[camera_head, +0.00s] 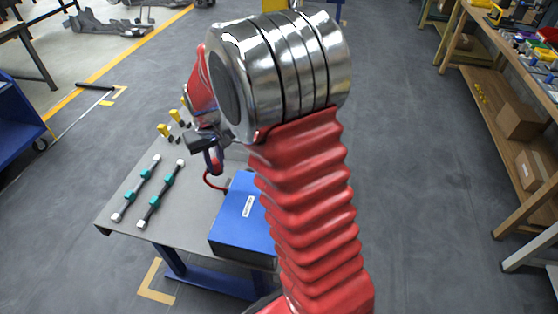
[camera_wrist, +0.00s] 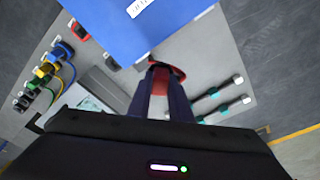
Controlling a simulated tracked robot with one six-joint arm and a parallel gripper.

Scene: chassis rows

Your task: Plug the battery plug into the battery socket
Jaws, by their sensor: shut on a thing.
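My gripper (camera_wrist: 161,72) is low over the grey table, beside the blue battery box. Its two dark fingers are shut on a red piece, which I take to be the battery plug (camera_wrist: 177,72); the fingers hide most of it. In the head view my gripper (camera_head: 215,165) is left of the blue box (camera_head: 237,220). A red cable (camera_head: 207,182) runs from near the fingers to the box. In the wrist view the box (camera_wrist: 150,28) fills the top middle. A red and black connector (camera_wrist: 79,30) lies left of it; I cannot tell whether it is the battery socket.
Two dark rods with teal and white parts (camera_head: 160,193) lie on the table's left (camera_head: 190,218). Several coloured connectors with cables (camera_wrist: 45,72) line the left in the wrist view. A wooden workbench (camera_head: 510,92) stands at the right, with clear floor between.

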